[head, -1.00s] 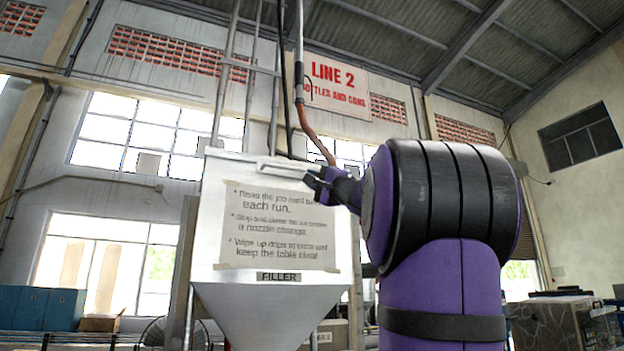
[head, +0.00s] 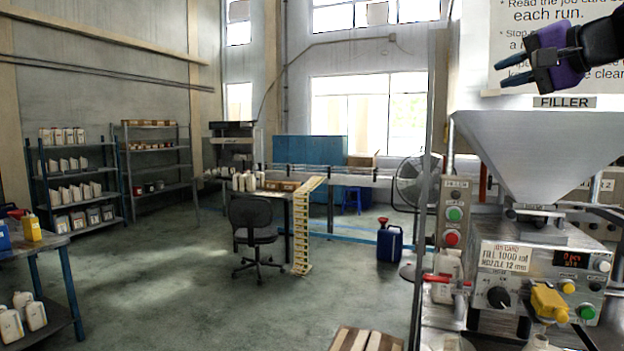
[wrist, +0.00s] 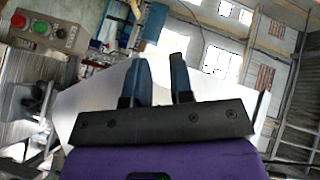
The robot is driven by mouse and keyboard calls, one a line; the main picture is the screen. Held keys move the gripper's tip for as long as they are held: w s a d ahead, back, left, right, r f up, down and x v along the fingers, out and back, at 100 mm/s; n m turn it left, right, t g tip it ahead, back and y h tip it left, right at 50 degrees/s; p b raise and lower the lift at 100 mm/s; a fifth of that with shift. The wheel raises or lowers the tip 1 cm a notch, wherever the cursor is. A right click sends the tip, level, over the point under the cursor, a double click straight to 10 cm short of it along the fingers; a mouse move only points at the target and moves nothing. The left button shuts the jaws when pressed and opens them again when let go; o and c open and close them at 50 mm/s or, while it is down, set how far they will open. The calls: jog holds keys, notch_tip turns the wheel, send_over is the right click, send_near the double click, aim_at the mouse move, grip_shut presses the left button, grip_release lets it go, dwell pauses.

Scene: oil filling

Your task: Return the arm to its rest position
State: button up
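Most of my arm is cut off by the right edge of the head view. The filler funnel (head: 545,150) hangs below my gripper. It also shows as a pale sheet of metal behind the fingers in the wrist view.
The filler's control panel (head: 540,270), with buttons and a yellow nozzle part (head: 549,302), stands at right. A button box (head: 454,212) is left of it. A chair (head: 254,235), blue jug (head: 389,241) and shelves (head: 75,185) stand farther off. The floor at centre-left is clear.

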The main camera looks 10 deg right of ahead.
jog(key=s+a+f+n+g+h, duration=0.1)
jog(key=s+a+f+n+g, duration=0.2)
jog(key=f, duration=0.7)
jog(key=s+a+f+n+g+h, duration=0.2)
jog(key=s+a+f+n+g, duration=0.1)
jog(key=s+a+f, duration=0.4)
jog(key=s+a+f+n+g+h, duration=0.1)
jog(key=s+a+f+n+g, duration=0.2)
jog(key=f, duration=0.9)
jog(key=s+a, duration=0.2)
jog(key=shift+s+f+n+g+h, duration=0.3)
jog(key=shift+s+f+g+h, duration=0.1)
